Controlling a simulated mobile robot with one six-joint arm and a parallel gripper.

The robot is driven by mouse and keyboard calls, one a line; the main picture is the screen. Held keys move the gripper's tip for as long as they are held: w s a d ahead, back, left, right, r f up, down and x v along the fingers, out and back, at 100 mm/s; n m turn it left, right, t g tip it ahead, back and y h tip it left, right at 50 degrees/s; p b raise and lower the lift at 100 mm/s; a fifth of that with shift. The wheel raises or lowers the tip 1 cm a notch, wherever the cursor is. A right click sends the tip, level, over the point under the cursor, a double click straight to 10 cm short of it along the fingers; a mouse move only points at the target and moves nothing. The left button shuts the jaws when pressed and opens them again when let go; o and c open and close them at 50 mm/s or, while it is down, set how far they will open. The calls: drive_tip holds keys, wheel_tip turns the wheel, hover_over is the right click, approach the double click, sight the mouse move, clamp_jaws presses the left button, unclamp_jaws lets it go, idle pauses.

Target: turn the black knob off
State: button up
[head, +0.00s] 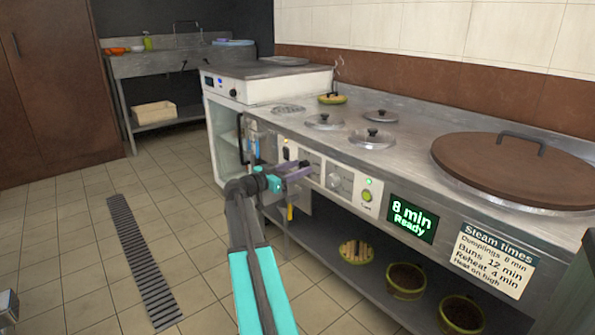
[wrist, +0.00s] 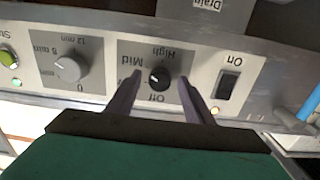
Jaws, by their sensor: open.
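The black knob (wrist: 158,79) is on the counter's front panel, in a grey square marked Off, Mid and High. The wrist view shows these labels upside down. A small pale mark on the knob appears to point toward Mid, but it is too small to be sure. My gripper (wrist: 160,86) is open, with one finger on each side of the knob; I cannot tell whether they touch it. In the head view my gripper (head: 298,172) is at the front panel and hides the knob.
A grey timer knob (wrist: 70,67) and a green button (wrist: 8,57) are left of the knob in the wrist view. A black On switch (wrist: 228,84) is close to the right finger. A display (head: 411,218) reads "8 min Ready".

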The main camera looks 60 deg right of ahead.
drive_tip(key=shift+c, duration=0.2)
drive_tip(key=c, duration=1)
